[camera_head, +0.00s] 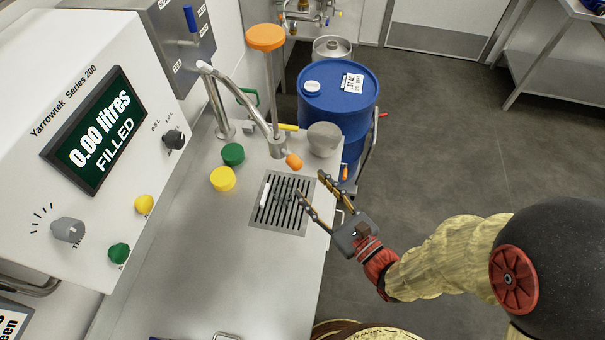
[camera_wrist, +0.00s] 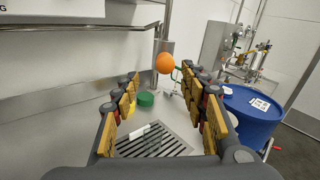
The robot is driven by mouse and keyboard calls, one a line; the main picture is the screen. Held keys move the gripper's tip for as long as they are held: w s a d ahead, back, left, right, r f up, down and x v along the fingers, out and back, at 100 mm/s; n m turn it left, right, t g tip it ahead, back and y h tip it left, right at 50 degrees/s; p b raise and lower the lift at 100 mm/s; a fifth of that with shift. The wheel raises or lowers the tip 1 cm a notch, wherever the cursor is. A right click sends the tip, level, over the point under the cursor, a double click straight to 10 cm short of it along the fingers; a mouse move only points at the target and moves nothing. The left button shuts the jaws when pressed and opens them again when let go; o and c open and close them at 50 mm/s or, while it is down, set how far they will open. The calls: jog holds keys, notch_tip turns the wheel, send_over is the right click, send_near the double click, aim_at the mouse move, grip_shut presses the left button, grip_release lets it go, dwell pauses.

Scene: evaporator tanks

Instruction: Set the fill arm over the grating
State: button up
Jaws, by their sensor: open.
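The fill arm (camera_head: 242,97) is a bent chrome pipe rising from a post on the steel bench. Its outlet (camera_head: 278,147) hangs beyond the far edge of the grating in the head view, with an orange ball knob (camera_head: 294,161) beside it. The slotted grating (camera_head: 300,225) is set in the bench top. My gripper (camera_head: 310,183) is open and empty, above the grating's right side. In the wrist view the orange knob (camera_wrist: 165,62) shows between and beyond my open fingers (camera_wrist: 164,88), apart from them. The grating (camera_wrist: 180,147) shows below.
A green cap (camera_head: 233,154), a yellow cap (camera_head: 222,179) and a grey ball (camera_head: 323,138) are near the arm. A small pale item (camera_head: 264,195) lies on the grating. A blue drum (camera_head: 340,95) stands past the bench; a filler console (camera_head: 90,120) is left. The right floor is open.

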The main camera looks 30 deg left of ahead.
jog(key=shift+v, duration=1.1)
